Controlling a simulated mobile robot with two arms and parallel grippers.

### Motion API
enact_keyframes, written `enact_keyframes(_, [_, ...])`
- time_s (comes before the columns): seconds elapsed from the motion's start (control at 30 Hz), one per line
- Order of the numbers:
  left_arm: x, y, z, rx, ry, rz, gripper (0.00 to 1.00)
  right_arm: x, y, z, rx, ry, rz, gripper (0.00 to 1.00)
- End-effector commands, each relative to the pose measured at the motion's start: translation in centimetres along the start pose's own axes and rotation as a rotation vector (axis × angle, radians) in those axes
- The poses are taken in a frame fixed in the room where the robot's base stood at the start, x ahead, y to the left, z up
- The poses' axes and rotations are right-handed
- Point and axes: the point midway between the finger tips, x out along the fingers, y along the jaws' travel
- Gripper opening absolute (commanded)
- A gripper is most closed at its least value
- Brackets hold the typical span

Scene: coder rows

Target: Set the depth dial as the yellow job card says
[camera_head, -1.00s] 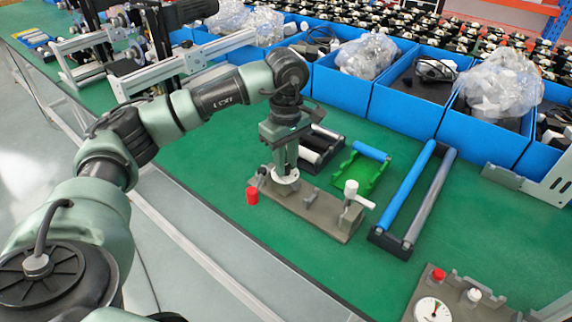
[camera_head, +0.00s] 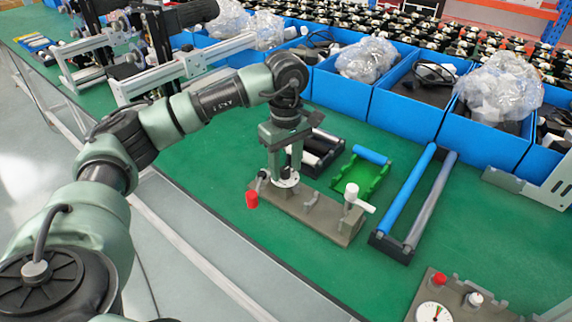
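A grey-brown fixture plate (camera_head: 318,213) lies on the green bench. A white dial disc (camera_head: 287,182) sits at its left end, with a red-tipped lever (camera_head: 252,200) beside it and a white handle (camera_head: 358,198) at its right end. My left gripper (camera_head: 284,170) points down right over the dial, its two fingers apart, one on each side of the dial's middle. Whether they press on a knob is hidden. The dial's marks are too small to read. I cannot make out a yellow job card. My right gripper is not in view.
A black frame (camera_head: 320,150), a green frame with a blue roller (camera_head: 372,174) and a long two-roller frame (camera_head: 412,200) lie behind the fixture. Blue bins (camera_head: 405,112) line the back. A second fixture with a gauge (camera_head: 432,312) is at bottom right.

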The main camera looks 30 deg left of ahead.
Motion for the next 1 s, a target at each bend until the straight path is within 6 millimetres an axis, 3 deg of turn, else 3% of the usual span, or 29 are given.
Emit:
enact_keyframes(0.23, [-1.1, 0.1, 0.0, 0.0, 0.0, 0.001, 0.45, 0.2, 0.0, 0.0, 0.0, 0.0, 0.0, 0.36])
enact_keyframes(0.6, [-6.9, 0.1, 0.0, 0.0, 0.0, 0.003, 0.45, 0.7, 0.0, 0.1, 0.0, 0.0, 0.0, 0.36])
enact_keyframes(1.0, [-7.8, 0.0, 0.0, 0.0, 0.0, 0.0, 0.45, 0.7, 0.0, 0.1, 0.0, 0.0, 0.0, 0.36])
